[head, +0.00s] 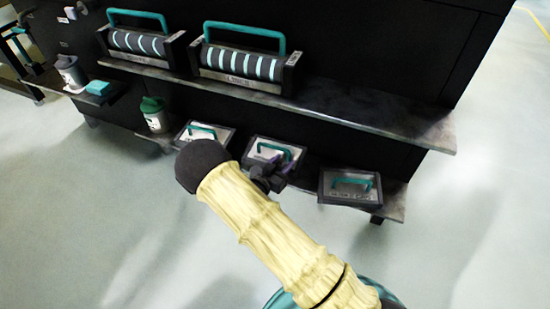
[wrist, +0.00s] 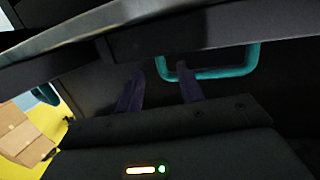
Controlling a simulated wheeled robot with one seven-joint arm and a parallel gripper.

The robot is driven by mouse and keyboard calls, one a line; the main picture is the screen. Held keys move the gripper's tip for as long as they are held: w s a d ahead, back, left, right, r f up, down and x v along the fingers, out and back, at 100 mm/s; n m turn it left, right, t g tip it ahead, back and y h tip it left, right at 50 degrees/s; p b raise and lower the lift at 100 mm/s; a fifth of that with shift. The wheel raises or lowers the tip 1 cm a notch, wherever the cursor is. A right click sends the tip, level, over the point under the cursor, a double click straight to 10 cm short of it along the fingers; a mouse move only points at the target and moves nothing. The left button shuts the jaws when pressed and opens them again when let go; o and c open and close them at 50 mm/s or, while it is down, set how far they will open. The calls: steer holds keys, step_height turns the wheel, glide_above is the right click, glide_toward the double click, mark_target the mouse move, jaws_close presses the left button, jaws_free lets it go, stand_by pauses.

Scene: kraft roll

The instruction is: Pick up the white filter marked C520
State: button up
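Three flat dark-framed units with pale tops and teal handles lie on the lower shelf: a left one (head: 190,136), a middle one (head: 258,157) and a right one (head: 333,190). Their markings are too small to read, so I cannot tell which, if any, is C520. My gripper (head: 278,163) is over the middle unit, close to its handle, in the head view. In the wrist view, my gripper (wrist: 160,88) has its two dark purple fingers apart with nothing visible between them.
The upper shelf (head: 365,110) overhangs the lower shelf (head: 395,205); its edge crosses the wrist view above the fingers. Two striped rollers with teal handles (head: 240,62) (head: 137,42) stand on it. A green-lidded white canister (head: 155,118) stands at left. Floor in front is clear.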

mark_target(288, 158)
steer(key=shift+w+d+f+b, duration=0.3)
steer(key=shift+w+b, duration=0.1)
steer(key=shift+b, duration=0.15)
steer(key=b+x, duration=0.2)
steer(key=x, duration=0.1)
steer(key=shift+w+f, duration=0.15)
steer(key=shift+f, duration=0.05)
steer(key=shift+w+d+r+b, duration=0.1)
steer(key=shift+w+d+b, duration=0.1)
steer(key=shift+w+b, duration=0.15)
steer(key=shift+c, duration=0.5)
jaws_close()
